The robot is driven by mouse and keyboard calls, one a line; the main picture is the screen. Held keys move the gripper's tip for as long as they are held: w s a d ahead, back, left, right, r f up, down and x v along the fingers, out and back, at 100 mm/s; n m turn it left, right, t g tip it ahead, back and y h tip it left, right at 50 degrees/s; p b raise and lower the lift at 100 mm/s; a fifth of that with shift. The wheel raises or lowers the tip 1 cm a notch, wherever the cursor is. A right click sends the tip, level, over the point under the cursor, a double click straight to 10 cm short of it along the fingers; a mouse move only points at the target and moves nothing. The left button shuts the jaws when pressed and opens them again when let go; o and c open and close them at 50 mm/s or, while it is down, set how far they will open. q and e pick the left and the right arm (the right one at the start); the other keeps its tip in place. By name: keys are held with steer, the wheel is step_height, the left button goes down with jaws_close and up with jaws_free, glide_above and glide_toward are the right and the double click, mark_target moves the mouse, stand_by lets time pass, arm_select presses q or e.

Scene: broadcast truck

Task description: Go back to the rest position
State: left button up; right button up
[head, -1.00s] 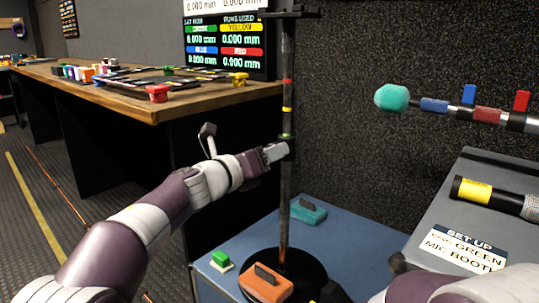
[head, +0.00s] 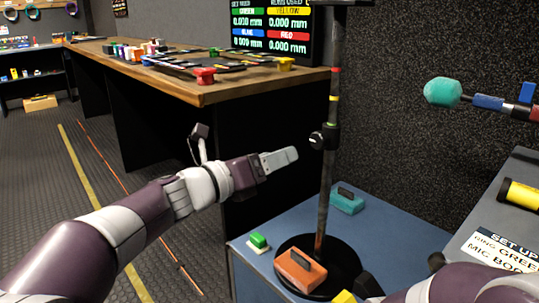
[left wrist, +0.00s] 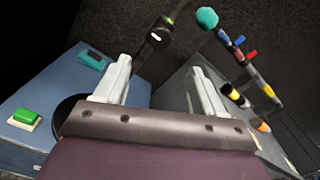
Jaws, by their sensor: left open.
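My left gripper (head: 280,159) is open, at mid height left of a dark stand pole (head: 326,190), with a gap between them. In the left wrist view its two fingers (left wrist: 160,82) are spread with nothing between them. The pole carries a black clamp with a knob (head: 318,140), just right of my fingertips; the clamp (left wrist: 160,33) also shows beyond the fingers in the left wrist view.
The pole's round base stands on a blue bench (head: 250,270) with orange (head: 300,270), teal (head: 346,201) and green (head: 258,241) blocks. A wooden table (head: 210,93) stands behind my left arm. A teal-tipped microphone (head: 442,92) is at right. Floor at left is clear.

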arm_select(q)
steer(key=shift+s+a, duration=0.25)
steer(key=shift+a, duration=0.1)
